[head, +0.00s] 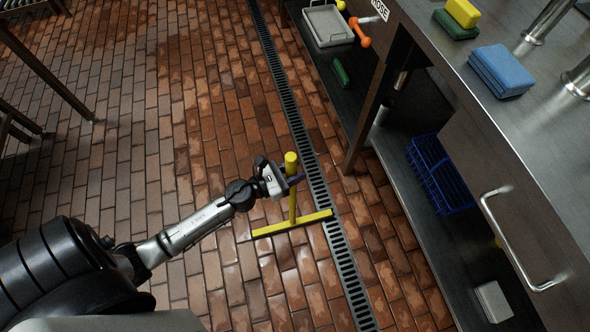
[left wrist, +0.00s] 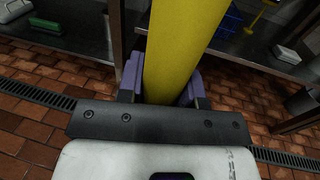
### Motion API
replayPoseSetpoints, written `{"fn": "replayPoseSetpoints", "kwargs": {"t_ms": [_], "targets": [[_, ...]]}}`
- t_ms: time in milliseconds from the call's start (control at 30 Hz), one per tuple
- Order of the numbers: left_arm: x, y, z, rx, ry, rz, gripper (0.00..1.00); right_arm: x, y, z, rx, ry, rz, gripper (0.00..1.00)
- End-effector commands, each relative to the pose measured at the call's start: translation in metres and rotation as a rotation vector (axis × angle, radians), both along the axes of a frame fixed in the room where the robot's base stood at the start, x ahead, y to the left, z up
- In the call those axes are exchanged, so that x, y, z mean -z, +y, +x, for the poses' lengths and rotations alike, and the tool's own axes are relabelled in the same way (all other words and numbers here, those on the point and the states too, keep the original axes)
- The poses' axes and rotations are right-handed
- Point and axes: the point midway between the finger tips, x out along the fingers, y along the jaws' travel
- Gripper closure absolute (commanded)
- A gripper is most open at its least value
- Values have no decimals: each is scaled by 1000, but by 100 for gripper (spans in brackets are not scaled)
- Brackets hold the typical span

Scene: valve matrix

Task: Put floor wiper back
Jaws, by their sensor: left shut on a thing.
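The yellow floor wiper (head: 293,222) is a T shape with a short upright handle and a wide head at its lower end. Its head is close to the brick floor, beside the drain channel; I cannot tell if it touches. My left gripper (head: 291,179) is shut around the handle near its top. In the left wrist view the yellow handle (left wrist: 185,45) stands between the two purple-grey fingers of my left gripper (left wrist: 163,88). My right gripper is not in view.
A drain grate (head: 295,120) runs along the brick floor. At right is a steel counter (head: 500,90) with sponges (head: 500,70), above shelves holding a blue basket (head: 438,175) and a grey tray (head: 328,25). Open floor lies left of the drain. Table legs (head: 45,70) stand at upper left.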

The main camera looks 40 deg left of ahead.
Motion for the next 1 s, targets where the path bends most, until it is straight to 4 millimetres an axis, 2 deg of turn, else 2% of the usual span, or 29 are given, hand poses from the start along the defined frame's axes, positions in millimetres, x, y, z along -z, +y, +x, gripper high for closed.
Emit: {"fn": "replayPoseSetpoints", "kwargs": {"t_ms": [33, 67, 300, 667, 1000], "targets": [[2, 0, 0, 0, -2, -1, 100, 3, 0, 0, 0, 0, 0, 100], [2, 0, 0, 0, 0, 0, 64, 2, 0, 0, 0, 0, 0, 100], [1, 0, 0, 0, 0, 0, 41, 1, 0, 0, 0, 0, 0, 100], [-2, 1, -3, -1, 2, -2, 41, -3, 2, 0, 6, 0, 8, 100], [-1, 21, -60, -3, 3, -3, 41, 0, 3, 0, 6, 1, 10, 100]]}}
